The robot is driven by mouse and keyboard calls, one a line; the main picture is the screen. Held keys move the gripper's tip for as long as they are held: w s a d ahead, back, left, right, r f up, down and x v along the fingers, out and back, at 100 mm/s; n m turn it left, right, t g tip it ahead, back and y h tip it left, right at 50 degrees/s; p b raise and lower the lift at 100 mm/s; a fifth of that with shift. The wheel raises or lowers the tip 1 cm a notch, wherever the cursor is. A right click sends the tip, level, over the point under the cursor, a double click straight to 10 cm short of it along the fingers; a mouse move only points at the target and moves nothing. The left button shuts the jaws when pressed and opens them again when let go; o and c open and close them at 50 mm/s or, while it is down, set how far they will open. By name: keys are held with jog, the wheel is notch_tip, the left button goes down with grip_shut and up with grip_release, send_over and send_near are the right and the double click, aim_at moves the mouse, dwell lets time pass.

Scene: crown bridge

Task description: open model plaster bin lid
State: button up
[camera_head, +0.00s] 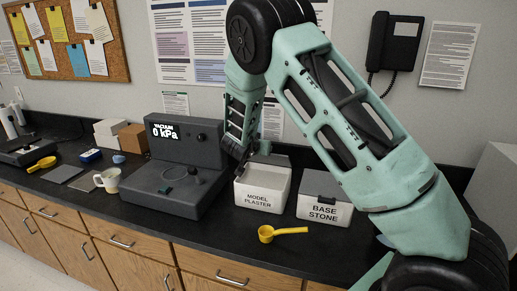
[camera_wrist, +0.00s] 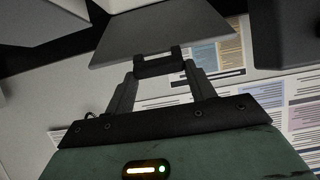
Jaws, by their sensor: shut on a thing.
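The model plaster bin (camera_head: 262,196) is a white box with a printed label, standing on the black counter. Its grey lid (camera_head: 274,159) is tilted up at the bin's rear, and the pale inside shows below it. My gripper (camera_head: 240,152) is at the upper left of the bin, partly hidden by its own links. In the wrist view the lid is a flat grey panel (camera_wrist: 165,38) with a dark handle (camera_wrist: 160,67). My gripper (camera_wrist: 161,72) is shut on this handle, one finger at each end.
The base stone bin (camera_head: 323,211), with its grey lid down, stands close on the right. The dark vacuum unit (camera_head: 178,190) stands on the left. A yellow scoop (camera_head: 283,232) lies in front of the bins. A white mug (camera_head: 108,180) is farther left.

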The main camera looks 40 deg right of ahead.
jog(key=shift+r, duration=0.15)
jog(key=o, duration=1.4)
jog(key=b+v, duration=0.3)
jog(key=v, duration=1.4)
jog(key=shift+s, duration=0.1)
